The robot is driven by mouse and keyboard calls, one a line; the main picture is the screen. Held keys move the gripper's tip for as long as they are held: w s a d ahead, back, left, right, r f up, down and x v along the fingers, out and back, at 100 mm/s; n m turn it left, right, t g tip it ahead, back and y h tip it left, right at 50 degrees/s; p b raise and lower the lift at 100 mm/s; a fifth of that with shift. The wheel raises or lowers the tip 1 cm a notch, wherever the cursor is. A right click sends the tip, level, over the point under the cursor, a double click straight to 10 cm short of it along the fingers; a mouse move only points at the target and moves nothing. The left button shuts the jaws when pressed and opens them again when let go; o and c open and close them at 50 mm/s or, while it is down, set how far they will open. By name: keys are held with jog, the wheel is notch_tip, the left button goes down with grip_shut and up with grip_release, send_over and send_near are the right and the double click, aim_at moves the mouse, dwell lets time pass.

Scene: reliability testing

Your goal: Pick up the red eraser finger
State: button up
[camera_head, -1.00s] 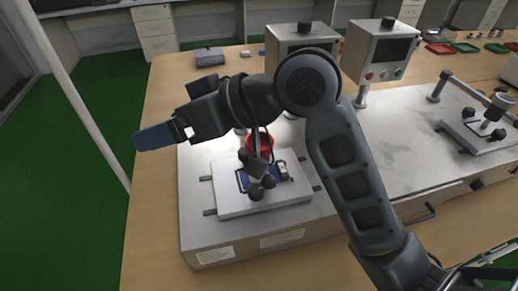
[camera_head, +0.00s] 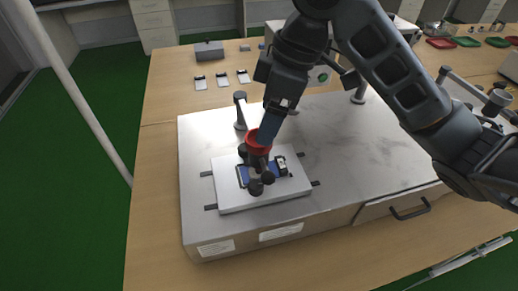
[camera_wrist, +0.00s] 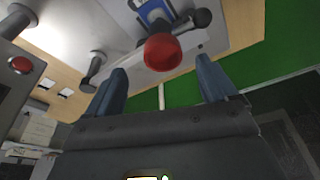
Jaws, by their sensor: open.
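The red eraser finger (camera_head: 254,146) stands on the dark fixture over the white plate of the test machine. In the wrist view its rounded red end (camera_wrist: 162,52) sits between and just beyond the fingertips. My gripper (camera_head: 265,143) points downward with its blue fingers beside the red piece in the head view. In the wrist view my gripper (camera_wrist: 161,68) is open, with one finger on each side and nothing held. I cannot tell from the head view whether a finger touches the red piece.
A white plate (camera_head: 228,193) carries a blue-framed device (camera_head: 243,174) under dark clamp knobs (camera_head: 255,187). A metal post (camera_head: 240,112) stands close behind at the left. Small cards (camera_head: 221,79) and a grey box (camera_head: 209,53) lie on the wooden table behind.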

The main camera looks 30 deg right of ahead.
jog(key=x, duration=0.4)
jog(key=shift+a+f+p, duration=0.3)
jog(key=shift+f, duration=0.05)
jog(key=shift+c, duration=0.3)
jog(key=c, duration=1.1)
jog(key=shift+r, duration=0.1)
notch_tip(320, 180, up, 10)
jog(key=shift+p, duration=0.3)
